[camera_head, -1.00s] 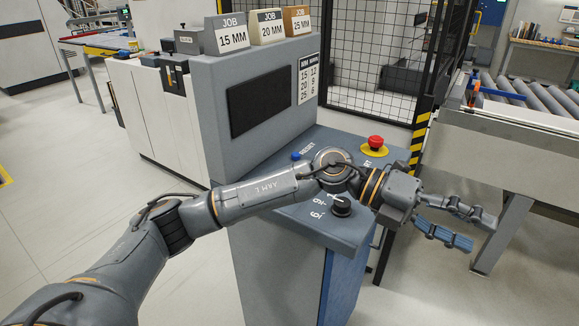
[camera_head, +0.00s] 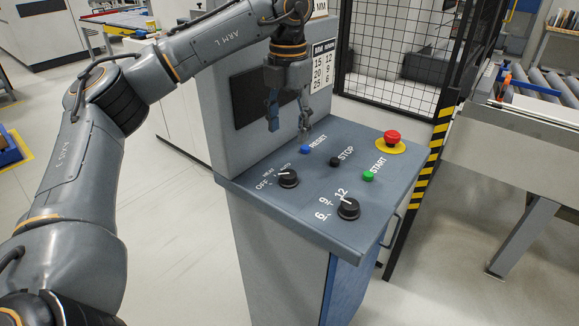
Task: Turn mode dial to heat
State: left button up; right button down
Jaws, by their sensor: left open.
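The mode dial (camera_head: 288,178) is a black knob with a white pointer on the left of the sloped control panel (camera_head: 265,207). OFF and HEAT are printed to its left and upper left, with another label partly readable above it. The pointer appears to aim up, slightly left, away from OFF; its exact setting is hard to tell. My left gripper (camera_head: 289,125) points down above the panel's back edge, behind the mode dial and near the blue RESET button (camera_head: 304,149). Its fingers are apart with nothing between them. It does not touch the dial. My right gripper is not in view.
A second black knob (camera_head: 348,208) marked 6, 9, 12 sits front right of the mode dial. A black STOP button (camera_head: 335,161), green START button (camera_head: 369,175) and red emergency stop (camera_head: 391,138) are on the panel. A dark screen (camera_head: 247,98) stands behind the gripper.

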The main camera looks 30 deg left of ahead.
aim_at(288, 173)
pick_arm(q)
notch_tip(288, 173, down, 11)
jog(key=shift+f+p, duration=0.1)
jog(key=shift+p, duration=0.45)
jog(key=c, duration=1.2)
